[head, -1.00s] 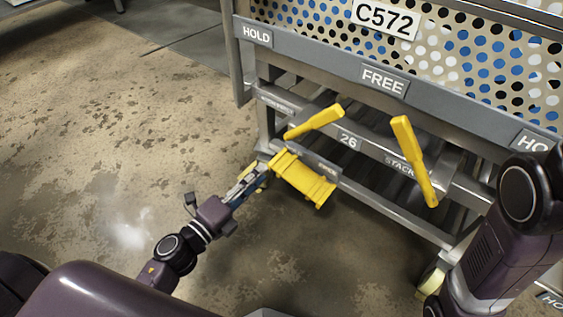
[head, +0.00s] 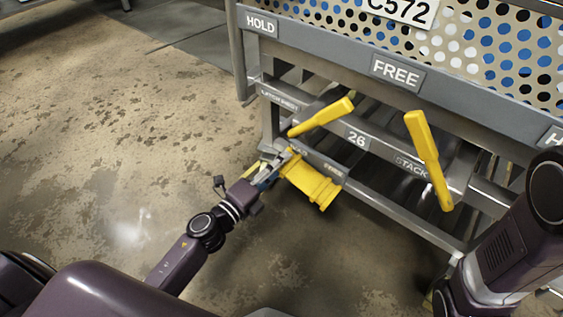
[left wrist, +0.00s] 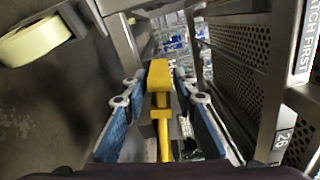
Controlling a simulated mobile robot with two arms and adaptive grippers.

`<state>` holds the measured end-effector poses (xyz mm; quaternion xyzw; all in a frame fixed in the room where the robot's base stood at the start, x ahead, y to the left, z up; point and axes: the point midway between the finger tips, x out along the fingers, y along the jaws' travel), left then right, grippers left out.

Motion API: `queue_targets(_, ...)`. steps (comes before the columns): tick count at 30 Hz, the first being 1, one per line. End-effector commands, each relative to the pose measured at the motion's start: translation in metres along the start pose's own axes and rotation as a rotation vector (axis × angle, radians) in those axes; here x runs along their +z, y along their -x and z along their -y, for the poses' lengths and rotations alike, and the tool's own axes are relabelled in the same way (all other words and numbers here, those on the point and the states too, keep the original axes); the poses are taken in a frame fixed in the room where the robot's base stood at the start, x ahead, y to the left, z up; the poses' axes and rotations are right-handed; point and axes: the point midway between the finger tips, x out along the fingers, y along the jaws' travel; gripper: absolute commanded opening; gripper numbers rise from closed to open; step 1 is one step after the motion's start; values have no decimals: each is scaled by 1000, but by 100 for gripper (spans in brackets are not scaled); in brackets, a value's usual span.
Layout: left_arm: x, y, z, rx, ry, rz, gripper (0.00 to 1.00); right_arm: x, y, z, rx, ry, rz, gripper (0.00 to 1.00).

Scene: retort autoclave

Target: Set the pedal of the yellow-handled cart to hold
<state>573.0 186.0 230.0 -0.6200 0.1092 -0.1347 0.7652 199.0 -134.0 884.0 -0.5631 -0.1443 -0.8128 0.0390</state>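The yellow pedal (head: 312,184) sits low on the cart's front frame, below the "26" plate. Small plates by it are too blurred to read for certain. Two yellow handles (head: 322,117) (head: 428,160) rise above it, tilted different ways. My left gripper (head: 281,163) is at the pedal's left end. In the left wrist view its blue-padded fingers (left wrist: 160,100) are apart, on either side of a yellow block (left wrist: 159,76) with a yellow bar below it. I cannot tell whether they touch it. My right arm shows at the right edge; its gripper is out of frame.
The cart's grey upper rail (head: 340,62) carries HOLD and FREE labels, with the C572 plate on the perforated panel above. A pale caster wheel (left wrist: 35,40) is at upper left in the left wrist view. The floor (head: 110,150) left of the cart is clear.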

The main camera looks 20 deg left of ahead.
Motion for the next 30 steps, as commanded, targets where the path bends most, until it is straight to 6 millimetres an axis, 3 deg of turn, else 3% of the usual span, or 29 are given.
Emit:
queue_targets(10, 0, -5, 0, 1, 0, 1, 26, 0, 0, 0, -1, 0, 0, 0)
queue_targets(18, 0, -5, 0, 0, 0, 0, 0, 0, 0, 0, -1, 0, -1, 0)
queue_targets(30, 0, -6, -1, 1, 3, 0, 0, 0, 0, 0, 0, 0, 0, 0)
